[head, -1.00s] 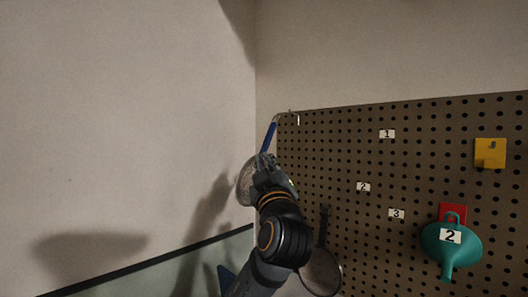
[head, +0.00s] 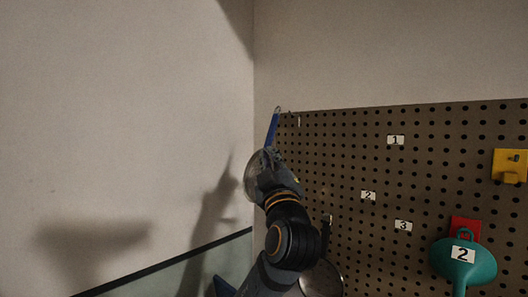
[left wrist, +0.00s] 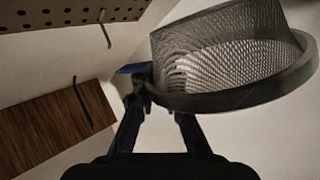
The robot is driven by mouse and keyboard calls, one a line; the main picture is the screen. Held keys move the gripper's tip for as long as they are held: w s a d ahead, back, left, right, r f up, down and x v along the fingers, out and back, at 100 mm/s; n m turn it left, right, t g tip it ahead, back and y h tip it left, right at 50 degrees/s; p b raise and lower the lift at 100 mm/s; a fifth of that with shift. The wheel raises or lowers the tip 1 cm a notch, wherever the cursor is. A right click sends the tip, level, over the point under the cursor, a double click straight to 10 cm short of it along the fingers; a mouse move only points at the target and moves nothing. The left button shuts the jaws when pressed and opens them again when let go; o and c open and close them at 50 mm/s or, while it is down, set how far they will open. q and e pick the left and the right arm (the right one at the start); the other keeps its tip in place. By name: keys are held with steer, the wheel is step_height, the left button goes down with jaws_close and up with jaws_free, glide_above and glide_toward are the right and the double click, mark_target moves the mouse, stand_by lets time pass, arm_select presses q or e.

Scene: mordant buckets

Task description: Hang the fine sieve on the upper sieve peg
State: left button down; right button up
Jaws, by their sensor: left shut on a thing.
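The fine sieve has a mesh bowl (head: 252,178) and a blue handle (head: 272,129) that points up, with a hanging loop at its top by the pegboard's upper left corner. My left gripper (head: 265,168) is shut on the sieve and partly hides the bowl. In the left wrist view, the mesh bowl (left wrist: 235,45) fills the upper right, and a bit of blue handle (left wrist: 133,68) shows by my fingertips (left wrist: 160,100). A thin peg (head: 299,121) sticks out near the board's upper left; the loop appears apart from it. My right gripper is not in view.
Another sieve (head: 322,279) hangs low behind my arm. A brown wooden piece (left wrist: 50,130) shows in the left wrist view.

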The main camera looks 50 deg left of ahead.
arm_select(q)
steer(key=shift+w+a+p, duration=0.1)
steer(key=shift+w+p, duration=0.35)
steer(key=shift+w, duration=0.25)
steer(key=shift+w+a+p, duration=0.1)
steer(key=shift+w+p, duration=0.4)
steer(key=shift+w, duration=0.15)
steer(key=w, duration=0.2)
steer(key=w+f, duration=0.1)
steer(key=w, duration=0.1)
steer(key=shift+w+a, duration=0.1)
steer(key=shift+w, duration=0.1)
steer(key=shift+s+r, duration=0.1)
steer(key=shift+a, duration=0.1)
